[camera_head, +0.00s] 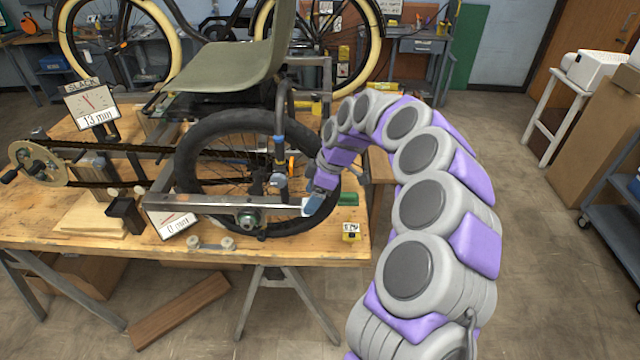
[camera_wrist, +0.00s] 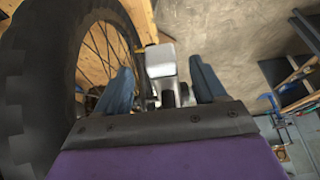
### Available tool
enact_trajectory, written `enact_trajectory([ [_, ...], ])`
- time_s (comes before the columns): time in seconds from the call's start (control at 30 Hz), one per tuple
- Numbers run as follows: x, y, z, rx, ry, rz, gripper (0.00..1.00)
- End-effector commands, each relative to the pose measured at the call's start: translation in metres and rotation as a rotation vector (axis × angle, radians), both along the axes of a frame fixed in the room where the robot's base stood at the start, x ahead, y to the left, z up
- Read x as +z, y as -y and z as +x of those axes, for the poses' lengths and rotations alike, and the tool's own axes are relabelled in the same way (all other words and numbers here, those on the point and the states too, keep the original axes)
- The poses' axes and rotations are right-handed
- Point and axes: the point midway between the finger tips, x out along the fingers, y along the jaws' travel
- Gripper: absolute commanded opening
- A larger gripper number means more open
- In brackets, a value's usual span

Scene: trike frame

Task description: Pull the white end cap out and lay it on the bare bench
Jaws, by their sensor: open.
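A white, boxy piece, which looks like the end cap (camera_wrist: 160,60), shows between my fingertips in the wrist view, with darker round parts just below it. My gripper (camera_head: 313,203) is at the right end of the grey frame tube (camera_head: 225,203), beside the black-tyred wheel (camera_head: 205,135). In the wrist view my gripper (camera_wrist: 159,68) is open, one finger on each side of the white piece. I cannot tell whether either finger touches it. In the head view the fingers largely hide the cap and the tube end.
The wooden bench (camera_head: 100,225) has bare wood along its front edge. A green seat (camera_head: 235,65) rises above the wheel.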

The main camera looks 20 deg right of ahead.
Motion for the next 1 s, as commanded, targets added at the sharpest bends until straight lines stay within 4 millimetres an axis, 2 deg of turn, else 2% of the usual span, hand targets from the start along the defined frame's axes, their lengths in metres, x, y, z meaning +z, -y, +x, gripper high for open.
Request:
enact_trajectory([
  [0.1, -0.016, -0.007, 0.002, 0.002, 0.0, 0.0, 0.7],
  [0.23, -0.026, -0.011, 0.003, 0.001, -0.001, 0.0, 0.7],
  [0.63, -0.031, -0.012, 0.004, 0.0, 0.0, 0.0, 0.7],
  [1.0, -0.031, -0.012, 0.004, 0.0, 0.0, 0.0, 0.35],
])
